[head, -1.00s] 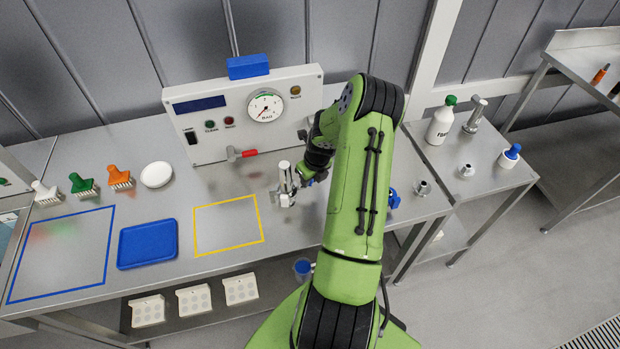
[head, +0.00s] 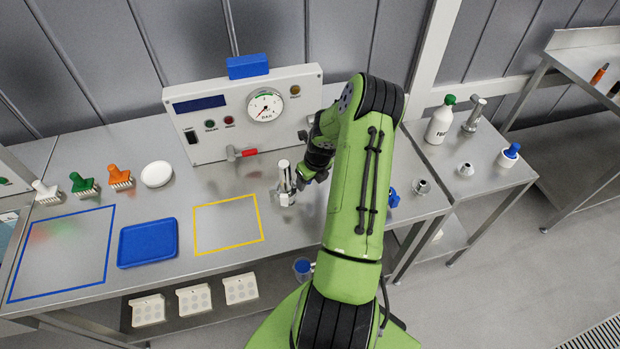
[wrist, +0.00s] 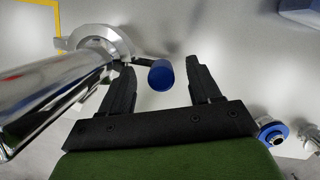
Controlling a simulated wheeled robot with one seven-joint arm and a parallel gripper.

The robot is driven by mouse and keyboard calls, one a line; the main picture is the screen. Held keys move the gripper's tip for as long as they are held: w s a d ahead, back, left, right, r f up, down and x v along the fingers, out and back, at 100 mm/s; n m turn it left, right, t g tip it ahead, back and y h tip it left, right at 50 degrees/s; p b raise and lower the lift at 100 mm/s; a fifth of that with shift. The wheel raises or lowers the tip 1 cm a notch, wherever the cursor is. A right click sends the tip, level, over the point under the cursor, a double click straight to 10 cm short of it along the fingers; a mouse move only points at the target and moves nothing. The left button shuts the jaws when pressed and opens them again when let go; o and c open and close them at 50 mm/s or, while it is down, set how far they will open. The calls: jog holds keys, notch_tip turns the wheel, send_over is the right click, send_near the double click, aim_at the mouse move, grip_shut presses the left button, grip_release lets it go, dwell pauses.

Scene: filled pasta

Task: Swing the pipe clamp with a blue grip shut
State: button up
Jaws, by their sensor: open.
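The pipe clamp (wrist: 118,36) is a bright metal ring around the base of an upright shiny pipe fitting (wrist: 45,95). In the head view the fitting (head: 285,177) stands on the bench, left of my gripper. The clamp's blue grip (wrist: 160,75) sits on a short dark lever to the right of the ring. My gripper (wrist: 158,70) is open, its two black fingers on either side of the blue grip, with a visible gap to each. In the head view my gripper (head: 300,178) is partly hidden by my arm. I cannot tell whether the ring is fully closed.
A yellow-outlined area (head: 228,222) and a blue tray (head: 148,243) lie left. Blue-and-metal fittings (wrist: 272,130) lie to the right in the wrist view.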

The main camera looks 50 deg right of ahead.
notch_tip(320, 180, up, 8)
jog(key=p, duration=0.5)
jog(key=shift+r+p, duration=0.15)
jog(key=shift+p, duration=0.25)
jog(key=shift+f, duration=0.2)
